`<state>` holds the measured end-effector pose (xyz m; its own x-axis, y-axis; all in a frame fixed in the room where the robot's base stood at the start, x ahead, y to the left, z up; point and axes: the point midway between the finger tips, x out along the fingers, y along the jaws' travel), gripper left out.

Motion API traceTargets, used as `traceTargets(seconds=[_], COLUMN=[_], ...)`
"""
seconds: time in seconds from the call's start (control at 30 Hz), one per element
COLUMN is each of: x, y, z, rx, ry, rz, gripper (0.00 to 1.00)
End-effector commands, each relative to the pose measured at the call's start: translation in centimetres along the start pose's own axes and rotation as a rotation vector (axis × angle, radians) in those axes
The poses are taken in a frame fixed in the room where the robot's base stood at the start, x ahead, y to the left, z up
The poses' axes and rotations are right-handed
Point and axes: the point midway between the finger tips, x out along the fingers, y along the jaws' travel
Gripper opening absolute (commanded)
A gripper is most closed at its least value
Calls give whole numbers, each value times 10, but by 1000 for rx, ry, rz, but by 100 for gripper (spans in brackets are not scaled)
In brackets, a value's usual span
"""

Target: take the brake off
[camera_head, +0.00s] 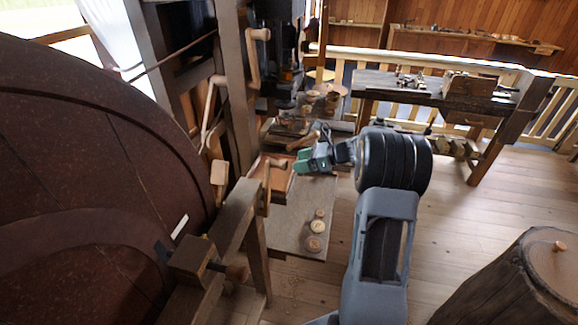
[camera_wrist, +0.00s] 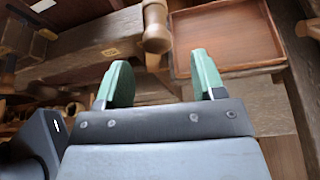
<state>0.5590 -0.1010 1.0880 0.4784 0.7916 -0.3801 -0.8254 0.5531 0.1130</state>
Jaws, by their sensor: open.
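My gripper (camera_head: 300,162) has green fingers, open and empty, beside a wooden crank-like handle (camera_head: 266,180) in the head view. In the wrist view my gripper (camera_wrist: 160,72) points toward a turned wooden handle (camera_wrist: 157,32), which shows beyond the gap between the fingertips, apart from them. A large dark wheel (camera_head: 90,150) fills the left of the head view. A wooden block (camera_head: 192,258) sits close to its face; I cannot tell if it touches. Other wooden levers (camera_head: 210,105) stand near the wheel. I cannot tell which one is the brake.
A shallow wooden tray (camera_wrist: 225,40) lies close to the fingers on the right in the wrist view. A board with several round wooden pieces (camera_head: 316,243) is below my gripper. A workbench (camera_head: 420,90) stands behind, a stump (camera_head: 515,285) at lower right. Floor between is clear.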

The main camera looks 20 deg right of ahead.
Motion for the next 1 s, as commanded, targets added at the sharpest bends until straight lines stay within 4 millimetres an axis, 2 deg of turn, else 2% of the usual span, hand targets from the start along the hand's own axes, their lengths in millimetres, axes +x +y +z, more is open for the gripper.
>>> traceTargets(seconds=[0.03,0.2,0.4,0.6,1.0], x=[-11,-42,-66,-76,-77], y=[-1,-1,0,0,0], z=[-2,-1,0,0,0], rx=[-2,-1,-2,-1,-1], ry=[0,0,0,1,1], rz=[-4,-3,-1,-1,0], gripper=[63,63,63,63,63])
